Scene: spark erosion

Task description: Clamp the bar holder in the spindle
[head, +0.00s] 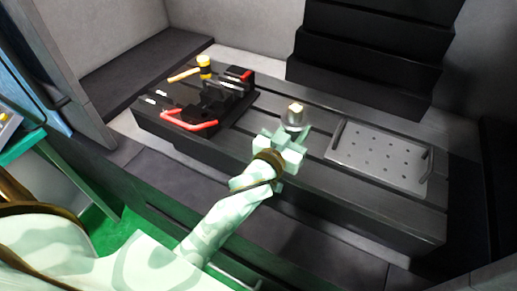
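A small metallic cylinder with a pale yellow top (295,117), which looks like the bar holder, is upright over the middle of the dark slotted table. My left gripper (290,132) reaches it from the near side, with its pale fingers at the lower part of the cylinder. The fingers hide its foot, so I cannot tell whether they grip it or whether it rests on the table. I cannot make out the spindle in this view. My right gripper is not in view.
The slotted table (370,204) carries a black vise-like fixture (215,100) with a red handle (188,123) and a yellow-headed mallet (204,66) at left. A perforated plate with two handles (378,158) lies at right. Black stepped bellows (365,55) rise behind. The table's front right is clear.

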